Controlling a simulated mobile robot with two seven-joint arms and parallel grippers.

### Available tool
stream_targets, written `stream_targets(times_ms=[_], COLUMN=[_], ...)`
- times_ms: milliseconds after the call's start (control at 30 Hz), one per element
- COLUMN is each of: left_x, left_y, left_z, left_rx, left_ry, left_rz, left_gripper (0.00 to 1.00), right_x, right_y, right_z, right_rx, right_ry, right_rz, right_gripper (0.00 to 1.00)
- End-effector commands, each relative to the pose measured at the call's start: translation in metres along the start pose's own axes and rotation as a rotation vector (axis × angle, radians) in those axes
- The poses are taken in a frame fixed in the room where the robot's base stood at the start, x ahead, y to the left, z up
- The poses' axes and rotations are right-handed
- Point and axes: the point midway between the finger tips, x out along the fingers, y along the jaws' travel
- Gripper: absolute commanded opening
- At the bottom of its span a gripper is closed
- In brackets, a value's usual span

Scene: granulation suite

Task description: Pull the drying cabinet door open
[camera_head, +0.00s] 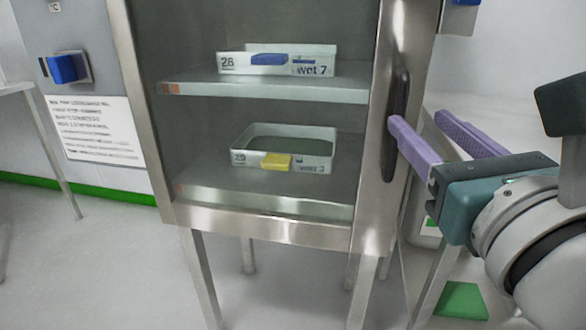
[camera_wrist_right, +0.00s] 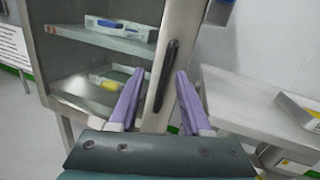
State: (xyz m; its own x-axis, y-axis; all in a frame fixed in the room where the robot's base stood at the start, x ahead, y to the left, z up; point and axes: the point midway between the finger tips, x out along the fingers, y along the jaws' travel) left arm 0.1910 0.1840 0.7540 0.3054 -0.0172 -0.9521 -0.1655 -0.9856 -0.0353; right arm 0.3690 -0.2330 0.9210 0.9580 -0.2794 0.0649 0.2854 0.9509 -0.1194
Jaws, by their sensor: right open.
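The drying cabinet (camera_head: 265,232) stands in the middle of the head view on thin metal legs, its glass-fronted door (camera_head: 359,200) closed as far as I can see. A dark upright handle (camera_head: 397,125) runs along the door's right-hand frame; in the right wrist view the handle (camera_wrist_right: 166,75) shows ahead, between the directions of the two fingers. My right gripper (camera_head: 415,130) is open with purple fingers, just right of the handle. In the wrist view the gripper (camera_wrist_right: 160,88) has nothing between its fingertips; contact with the handle cannot be told. My left gripper is out of view.
Inside the cabinet, one white tray (camera_head: 313,52) sits on the upper shelf and another tray (camera_head: 310,143) with a yellow tag on the lower. A metal table (camera_wrist_right: 245,95) stands close on the right. A wall sign (camera_head: 95,130) is at left. The floor in front is clear.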

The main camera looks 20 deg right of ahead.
Motion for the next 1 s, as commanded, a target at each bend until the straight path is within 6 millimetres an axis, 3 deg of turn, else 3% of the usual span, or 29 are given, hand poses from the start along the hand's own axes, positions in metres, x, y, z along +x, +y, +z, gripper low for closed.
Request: stream_targets(times_ms=[33, 167, 367, 700, 1000], left_x=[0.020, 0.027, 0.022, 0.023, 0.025], left_y=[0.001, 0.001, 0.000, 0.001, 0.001], left_z=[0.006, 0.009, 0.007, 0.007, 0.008], left_rx=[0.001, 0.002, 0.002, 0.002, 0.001], left_ry=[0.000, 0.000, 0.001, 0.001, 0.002], left_rz=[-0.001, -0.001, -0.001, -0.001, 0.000], left_gripper=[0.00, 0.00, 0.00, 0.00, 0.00], right_x=[-0.001, -0.001, 0.016, 0.076, 0.098], right_y=[-0.002, -0.007, -0.010, -0.014, -0.015], right_z=[-0.026, -0.044, -0.043, -0.048, -0.050], right_rx=[0.042, 0.112, 0.123, 0.119, 0.121], right_ry=[0.023, 0.063, 0.068, 0.066, 0.069], right_rz=[-0.023, -0.061, -0.067, -0.067, -0.066], right_gripper=[0.48, 0.48, 0.48, 0.48, 0.48])
